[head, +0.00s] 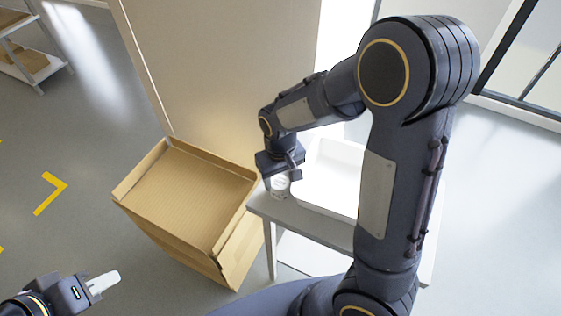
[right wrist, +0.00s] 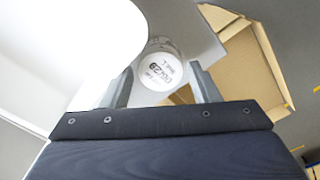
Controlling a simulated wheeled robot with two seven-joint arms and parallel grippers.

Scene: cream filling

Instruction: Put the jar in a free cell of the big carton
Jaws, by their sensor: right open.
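The jar (head: 279,186) is small and white and is at the left corner of the white table. In the right wrist view, its round printed top (right wrist: 158,73) lies between the two fingers of my right gripper (right wrist: 163,92). My right gripper (head: 281,172) is open, with its fingers on either side of the jar; I cannot tell whether they touch it. The big carton (head: 168,240) is open-topped brown cardboard, left of the table; it also shows in the right wrist view (right wrist: 239,68). I cannot make out its cells. My left gripper (head: 103,283) is low at the left, away from both; its jaw opening is unclear.
The white table (head: 320,228) has a white tray-like thing (head: 336,178) on it, right of the jar. A tall beige panel (head: 220,70) stands behind the carton. A shelf (head: 30,55) is far left. The floor left of the carton is clear, with yellow markings (head: 50,192).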

